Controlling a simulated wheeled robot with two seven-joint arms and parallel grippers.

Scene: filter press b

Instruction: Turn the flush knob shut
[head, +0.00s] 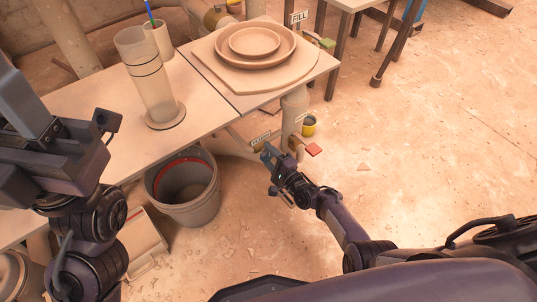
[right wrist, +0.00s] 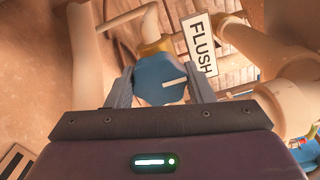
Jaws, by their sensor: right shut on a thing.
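The flush knob (right wrist: 160,78) is a blue, faceted knob with a white line mark, seen in the right wrist view on a pipe beside a FLUSH tag (right wrist: 200,45). The white line runs nearly level, tilted slightly. My right gripper (right wrist: 161,88) has one finger on each side of the knob and is shut on it. In the head view my right gripper (head: 271,157) is at the pipework under the table's near right corner, and I cannot make out the knob clearly there. My left arm is at the left edge; its fingers do not show clearly.
A grey bucket (head: 186,205) stands under the table (head: 75,105), left of my right gripper. A clear cylinder (head: 152,82) and round plates (head: 240,62) are above. Floor at the right is open.

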